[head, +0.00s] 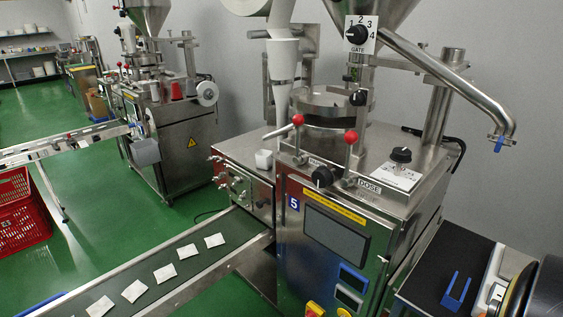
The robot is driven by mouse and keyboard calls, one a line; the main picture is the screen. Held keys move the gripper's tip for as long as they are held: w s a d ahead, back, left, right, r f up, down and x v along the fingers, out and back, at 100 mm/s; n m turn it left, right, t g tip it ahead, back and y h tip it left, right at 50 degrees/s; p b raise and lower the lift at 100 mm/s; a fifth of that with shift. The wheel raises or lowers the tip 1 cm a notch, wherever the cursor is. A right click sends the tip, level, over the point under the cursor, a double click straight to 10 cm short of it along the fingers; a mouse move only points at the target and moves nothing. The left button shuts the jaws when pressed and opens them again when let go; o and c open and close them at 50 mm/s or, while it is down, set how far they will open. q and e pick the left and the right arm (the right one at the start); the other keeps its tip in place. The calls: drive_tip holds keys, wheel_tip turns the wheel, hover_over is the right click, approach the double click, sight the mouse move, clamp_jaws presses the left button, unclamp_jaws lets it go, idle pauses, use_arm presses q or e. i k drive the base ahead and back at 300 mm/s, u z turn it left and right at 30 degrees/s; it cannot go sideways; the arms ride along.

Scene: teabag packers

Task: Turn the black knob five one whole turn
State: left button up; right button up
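The nearest teabag machine carries a blue label "5" (293,204) on its front. Several black knobs show on it. One black knob (322,177) sits at the top front edge, left of the DOSE label (369,188). Another black knob (401,155) stands on the top, behind a white printed plate (396,177). I cannot tell which knob is called five. Neither of my grippers is in view, and nothing is seen touching the knobs.
Red-balled levers (350,137) stand close to the front knob. A bent steel pipe (455,78) reaches out at the right. A conveyor (185,255) with several teabags runs off to the left. A blue U-shaped piece (456,291) lies on a black surface at the lower right.

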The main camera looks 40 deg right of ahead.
sight(323, 177)
drive_tip(key=z, duration=0.6)
drive_tip(key=i, duration=1.05)
drive_tip(key=z, duration=1.15)
drive_tip(key=i, duration=0.25)
drive_tip(key=u, duration=0.1)
